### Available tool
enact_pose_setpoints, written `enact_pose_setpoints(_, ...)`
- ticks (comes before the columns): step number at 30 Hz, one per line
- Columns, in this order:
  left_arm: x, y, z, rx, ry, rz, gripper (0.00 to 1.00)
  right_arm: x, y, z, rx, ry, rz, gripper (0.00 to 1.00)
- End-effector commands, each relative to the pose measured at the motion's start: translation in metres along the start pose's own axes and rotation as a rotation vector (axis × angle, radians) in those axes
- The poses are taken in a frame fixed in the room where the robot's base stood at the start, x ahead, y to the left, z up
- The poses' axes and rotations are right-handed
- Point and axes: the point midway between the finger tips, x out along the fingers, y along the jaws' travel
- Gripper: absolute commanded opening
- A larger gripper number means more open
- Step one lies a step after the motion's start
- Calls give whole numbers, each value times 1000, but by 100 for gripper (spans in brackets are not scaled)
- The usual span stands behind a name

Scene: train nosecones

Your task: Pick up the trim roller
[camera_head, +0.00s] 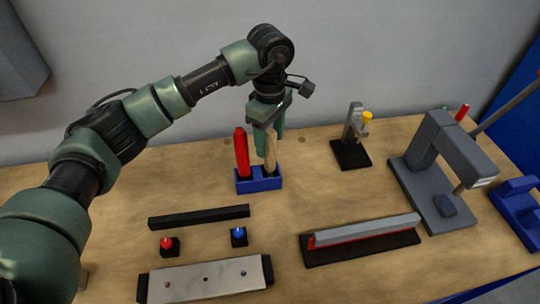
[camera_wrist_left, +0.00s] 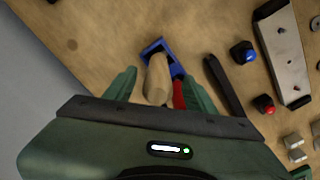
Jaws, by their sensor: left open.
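A blue holder (camera_head: 258,184) stands on the table with two upright tools in it, one with a red handle (camera_head: 242,152) and one with a pale wooden handle (camera_head: 270,152). I cannot tell from the handles which is the trim roller. My left gripper (camera_head: 268,142) points down over the holder, open, with its fingers on either side of the wooden handle's upper part. In the left wrist view the wooden handle (camera_wrist_left: 157,80) is between the open green fingers, and the red handle (camera_wrist_left: 179,94) is close beside the right-hand finger. Finger contact cannot be told.
A black bar (camera_head: 199,217), red button (camera_head: 167,245), blue button (camera_head: 239,236) and metal plate (camera_head: 205,280) lie in front. A grey bar on a black base (camera_head: 361,240) is to the right. A small black stand (camera_head: 351,153) and grey press (camera_head: 437,170) stand further right.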

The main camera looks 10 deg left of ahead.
Motion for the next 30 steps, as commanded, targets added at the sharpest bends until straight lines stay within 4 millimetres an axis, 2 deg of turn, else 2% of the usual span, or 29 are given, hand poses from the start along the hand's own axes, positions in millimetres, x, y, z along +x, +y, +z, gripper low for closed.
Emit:
enact_pose_setpoints(1, 4, 0, 0, -1, -2, -5, 55, -12, 0, -1, 0, 1, 0, 42)
enact_pose_setpoints(6, 28, 2, 0, -1, -1, -3, 55, -18, 1, -3, 0, 2, 1, 42)
enact_pose_setpoints(14, 33, 2, 0, 0, 0, 1, 55, -17, 4, -3, -2, 2, 4, 42)
enact_pose_setpoints(15, 33, 2, 0, 0, 0, 1, 52, -17, 4, -3, -3, 2, 5, 42)
enact_pose_setpoints(21, 33, 2, 0, 0, 0, 0, 0, -17, 5, -3, -3, 2, 5, 42)
enact_pose_setpoints(30, 32, 3, 0, 0, 0, 2, 0, -17, 5, -3, -3, 3, 5, 42)
